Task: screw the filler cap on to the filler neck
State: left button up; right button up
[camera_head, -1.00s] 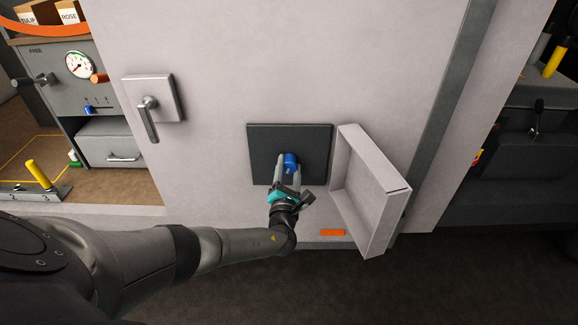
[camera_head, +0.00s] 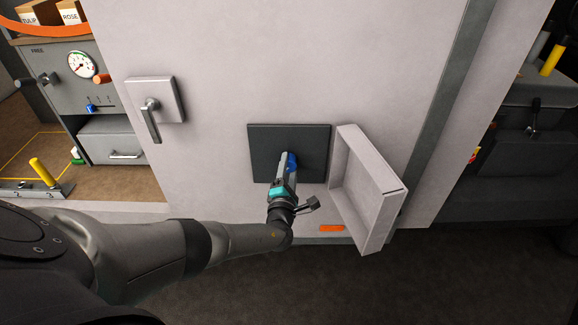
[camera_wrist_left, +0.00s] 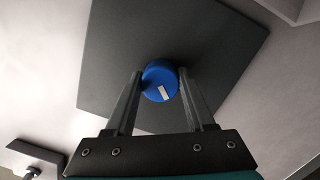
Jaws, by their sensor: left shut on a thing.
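The blue filler cap (camera_wrist_left: 159,82) is at the dark square recess plate (camera_head: 259,141) on the pale wall. In the left wrist view it sits between the fingertips of my left gripper (camera_wrist_left: 158,87), with a white mark on its face. In the head view the cap (camera_head: 292,161) is partly covered by the fingers. My left gripper (camera_head: 289,165) is shut on the cap. The filler neck is hidden behind the cap, so I cannot tell how far the cap is on it. My right gripper is not in view.
An open box-like door (camera_head: 372,190) stands out from the wall right of the plate. A lever handle (camera_head: 151,120) is on the wall to the left. An orange strip (camera_head: 331,228) lies low on the wall. A grey cabinet with a gauge (camera_head: 82,65) is at far left.

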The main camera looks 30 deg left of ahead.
pick_arm(q)
jog(key=m+p, duration=0.1)
jog(key=m, duration=0.1)
jog(key=shift+r+m+p, duration=0.1)
jog(key=shift+m+p, duration=0.25)
jog(key=shift+m, duration=0.05)
jog(key=shift+m+p, duration=0.4)
jog(key=shift+m, duration=0.9)
jog(key=m+p, duration=0.1)
jog(key=m, duration=0.1)
jog(key=shift+m+g, duration=0.4)
jog(key=shift+a+m+p, duration=0.1)
jog(key=shift+m+p, duration=0.35)
jog(key=shift+m, duration=0.65)
